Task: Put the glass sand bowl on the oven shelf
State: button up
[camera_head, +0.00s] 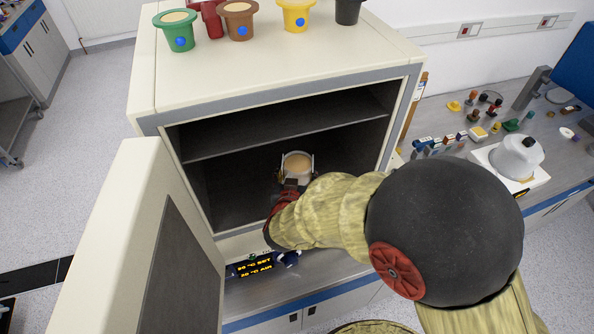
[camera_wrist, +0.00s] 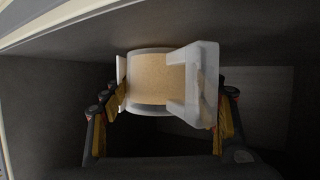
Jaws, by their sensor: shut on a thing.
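The glass sand bowl (camera_head: 297,163) is a small round pale vessel with tan sand inside. My gripper (camera_head: 296,181) is shut on it and holds it inside the open oven. In the wrist view the bowl (camera_wrist: 152,82) sits between the two fingers of my gripper (camera_wrist: 165,100), its sand facing the camera. The oven (camera_head: 148,95) is a cream cabinet with a dark inside. A dark oven shelf (camera_head: 290,133) crosses its upper part, and the bowl shows below the shelf's front edge. I cannot tell whether the bowl touches the oven floor (camera_head: 232,200).
The oven door (camera_head: 140,230) stands open at the left. Green (camera_head: 178,30), brown (camera_head: 239,20) and yellow (camera_head: 297,15) hat-shaped vessels, among others, stand on the oven's top. A cluttered bench (camera_head: 560,165) with a white device (camera_head: 515,158) is at the right. A display (camera_head: 253,265) sits below the opening.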

jog(key=shift+f, duration=0.15)
jog(key=o, duration=1.6)
jog(key=shift+c, duration=0.2)
jog(key=shift+s+r, duration=0.15)
jog(key=shift+r, duration=0.15)
jog(key=p+v, duration=0.1)
jog(key=v, duration=1)
jog(key=shift+s, duration=0.4)
